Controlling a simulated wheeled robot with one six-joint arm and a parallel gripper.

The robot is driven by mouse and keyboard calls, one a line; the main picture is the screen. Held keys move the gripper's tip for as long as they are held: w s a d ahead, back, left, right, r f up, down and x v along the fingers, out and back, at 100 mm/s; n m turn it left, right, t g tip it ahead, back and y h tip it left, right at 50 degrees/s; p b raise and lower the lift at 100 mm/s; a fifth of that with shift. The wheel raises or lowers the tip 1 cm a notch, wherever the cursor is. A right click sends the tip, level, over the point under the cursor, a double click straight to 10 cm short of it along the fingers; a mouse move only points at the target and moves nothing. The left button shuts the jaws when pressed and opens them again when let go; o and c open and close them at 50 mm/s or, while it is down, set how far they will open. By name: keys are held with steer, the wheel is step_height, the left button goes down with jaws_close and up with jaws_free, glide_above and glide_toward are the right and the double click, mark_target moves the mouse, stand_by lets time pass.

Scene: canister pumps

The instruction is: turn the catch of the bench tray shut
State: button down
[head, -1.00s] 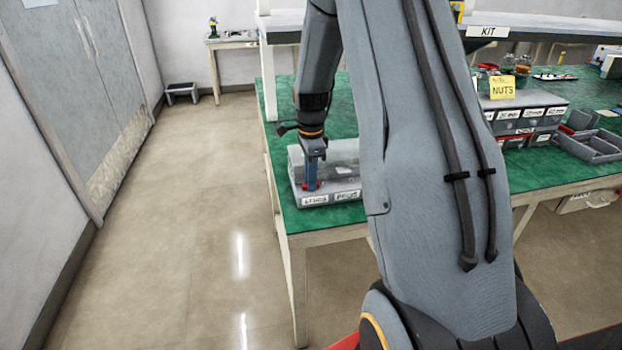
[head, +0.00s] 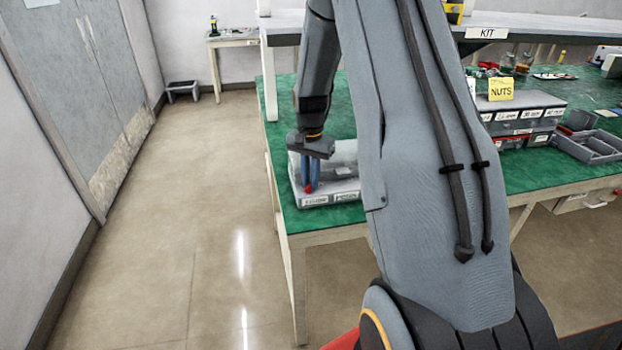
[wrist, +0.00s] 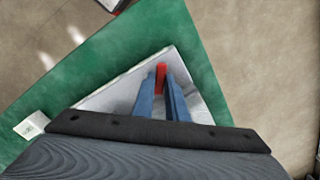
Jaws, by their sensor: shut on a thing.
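The bench tray (head: 345,193) is a grey box with a clear lid and white front labels, on the near left corner of the green bench. Its red catch (head: 308,189) is at the front left of the tray. My gripper (head: 309,184) points down over the tray with its blue fingers shut on the catch. In the wrist view the red catch (wrist: 161,76) shows between the blue fingertips, with the tray's pale top (wrist: 195,92) around it. My arm hides the tray's right side in the head view.
The green bench top (head: 285,110) is clear behind the tray. A drawer block with a yellow NUTS note (head: 501,90) and open grey bins (head: 590,148) stand to the right. The floor left of the bench is free. A shelf (head: 540,35) runs above the bench.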

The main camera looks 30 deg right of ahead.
mark_target(310, 184)
steer(key=n, duration=0.3)
steer(key=shift+n+p, duration=0.3)
steer(key=shift+n, duration=2)
steer(key=shift+w, duration=0.1)
steer(key=c, duration=2)
jaws_free()
steer(key=shift+c, duration=0.2)
steer(key=shift+r+b, duration=0.65)
steer(key=shift+r, duration=3.3)
steer(key=s+a+n, duration=0.1)
steer(key=s+a, duration=0.7)
steer(key=s, duration=0.3)
steer(key=s+a+n, duration=0.2)
steer(key=s+a, duration=0.7)
steer(key=s, duration=0.3)
steer(key=shift+r+t, duration=0.15)
steer(key=shift+t, duration=0.25)
